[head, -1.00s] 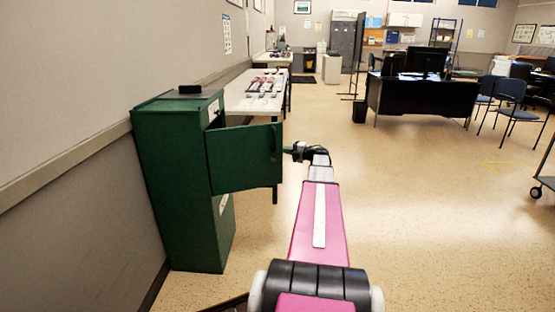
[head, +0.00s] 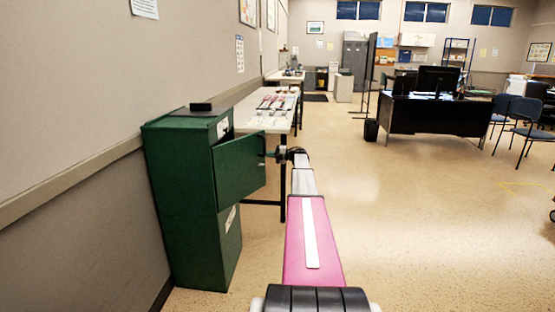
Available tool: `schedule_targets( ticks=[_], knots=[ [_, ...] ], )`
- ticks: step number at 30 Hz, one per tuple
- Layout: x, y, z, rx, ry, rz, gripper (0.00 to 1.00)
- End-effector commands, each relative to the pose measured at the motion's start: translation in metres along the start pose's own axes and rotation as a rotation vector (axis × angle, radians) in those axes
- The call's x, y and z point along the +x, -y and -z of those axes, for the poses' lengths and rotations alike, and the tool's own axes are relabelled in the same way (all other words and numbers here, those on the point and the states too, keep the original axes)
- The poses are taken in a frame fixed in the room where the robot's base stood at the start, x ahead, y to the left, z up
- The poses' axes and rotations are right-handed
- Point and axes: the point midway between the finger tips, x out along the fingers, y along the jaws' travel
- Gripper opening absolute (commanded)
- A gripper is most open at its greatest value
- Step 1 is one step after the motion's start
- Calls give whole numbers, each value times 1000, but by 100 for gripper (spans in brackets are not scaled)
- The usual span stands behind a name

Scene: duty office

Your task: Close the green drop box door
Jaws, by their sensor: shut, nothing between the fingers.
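The green drop box (head: 185,210) stands against the left wall in the head view. My gripper (head: 268,154) is shut and empty at the door's free edge, at about the height of the dark handle. It appears to touch the door there, but the fingertips are small and contact is hard to confirm. The inside of the box is mostly hidden behind the door.
A small black object (head: 201,107) lies on top of the box. A white table (head: 277,122) with small items stands behind the door. A black desk (head: 433,115) and blue chairs (head: 522,115) are at the right. The floor (head: 400,220) right of my arm is clear.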

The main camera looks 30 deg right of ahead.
Motion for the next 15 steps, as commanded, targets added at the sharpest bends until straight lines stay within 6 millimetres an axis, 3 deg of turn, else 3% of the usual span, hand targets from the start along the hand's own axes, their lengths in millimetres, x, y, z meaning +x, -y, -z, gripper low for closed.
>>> schedule_targets(
  ticks=[1,6,15],
  knots=[
    [12,1,-13,0,-31,0,0],
    [47,0,-32,-1,-137,0,0],
    [106,0,-48,0,-140,0,0]
  ],
)
